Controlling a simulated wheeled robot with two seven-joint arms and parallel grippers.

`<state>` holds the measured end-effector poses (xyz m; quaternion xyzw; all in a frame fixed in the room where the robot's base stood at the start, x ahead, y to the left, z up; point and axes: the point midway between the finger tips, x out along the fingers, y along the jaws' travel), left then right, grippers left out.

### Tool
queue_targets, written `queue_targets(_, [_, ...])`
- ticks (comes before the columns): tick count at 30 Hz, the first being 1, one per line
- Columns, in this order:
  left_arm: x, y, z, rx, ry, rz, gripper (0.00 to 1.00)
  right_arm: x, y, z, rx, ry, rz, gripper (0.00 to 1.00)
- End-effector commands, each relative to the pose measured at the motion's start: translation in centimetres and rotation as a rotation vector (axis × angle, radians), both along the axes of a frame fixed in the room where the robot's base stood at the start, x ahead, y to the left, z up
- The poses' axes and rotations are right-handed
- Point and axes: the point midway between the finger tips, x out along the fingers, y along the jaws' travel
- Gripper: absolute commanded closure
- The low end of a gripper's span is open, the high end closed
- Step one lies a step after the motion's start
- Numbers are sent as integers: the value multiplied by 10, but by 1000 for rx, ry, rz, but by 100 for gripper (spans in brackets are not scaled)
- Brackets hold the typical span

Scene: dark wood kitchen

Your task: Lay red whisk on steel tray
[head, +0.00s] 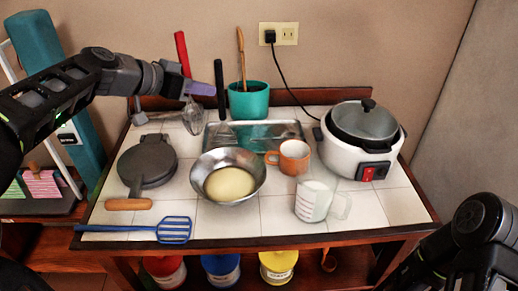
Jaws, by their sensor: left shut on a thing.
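The red whisk (182,55) is upright in my left gripper (202,89), which is shut on it. Its red handle points up and its wire head hangs down, just left of the tray's back left corner. The gripper hides the middle of the whisk. I cannot tell how far the wires are above the tiles. The steel tray (285,131) lies at the back middle of the tiled table. The metal bowl and orange mug partly hide its front side. My right gripper is out of view; only part of that arm shows at bottom right.
A spatula (221,105) leans over the tray's left end. A teal pot (249,102) stands behind it. A metal bowl (229,160), orange mug (293,157) and measuring cup (313,202) stand in front. A rice cooker (362,145) is right, a waffle iron (147,164) left.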

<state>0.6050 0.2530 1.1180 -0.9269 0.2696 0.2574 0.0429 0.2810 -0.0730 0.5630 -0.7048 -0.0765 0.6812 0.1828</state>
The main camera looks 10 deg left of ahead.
Motion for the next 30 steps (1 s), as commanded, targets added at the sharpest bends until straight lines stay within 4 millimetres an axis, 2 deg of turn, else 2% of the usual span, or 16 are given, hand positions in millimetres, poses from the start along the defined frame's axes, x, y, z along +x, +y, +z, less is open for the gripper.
queue_targets(9, [0,0,-2,-1,1,0,100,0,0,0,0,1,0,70])
queue_targets(11, [0,0,-7,-1,2,0,100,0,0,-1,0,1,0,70])
queue_targets(18, [0,0,-48,-2,4,1,100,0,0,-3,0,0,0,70])
queue_targets(21, [0,0,-60,-1,2,1,100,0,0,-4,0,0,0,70])
queue_targets(30, [0,0,-63,1,0,-1,100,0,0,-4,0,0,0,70])
